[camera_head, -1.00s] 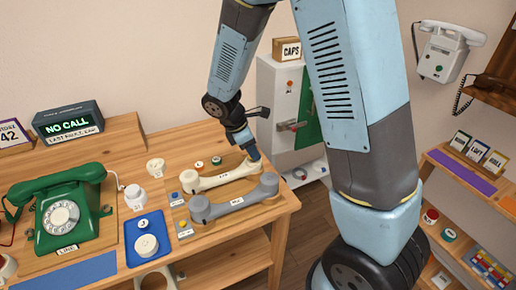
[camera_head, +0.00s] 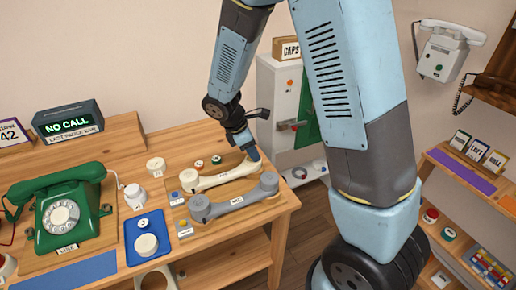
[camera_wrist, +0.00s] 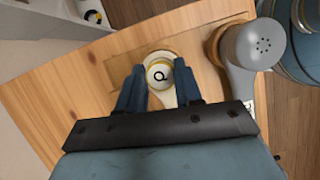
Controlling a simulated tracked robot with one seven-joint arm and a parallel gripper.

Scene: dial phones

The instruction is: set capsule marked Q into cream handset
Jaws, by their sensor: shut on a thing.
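The capsule marked Q (camera_wrist: 159,74) is pale with a gold-brown rim. The capsule is hidden there. I cannot tell whether the capsule rests fully in the handset's cup.
A grey handset (camera_head: 235,200) lies close in front of the cream one; its round end (camera_wrist: 257,46) is right of my gripper in the wrist view. A green telephone (camera_head: 60,210), a blue tray (camera_head: 133,256) and a white cup-like part (camera_head: 134,194) stand to the left.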

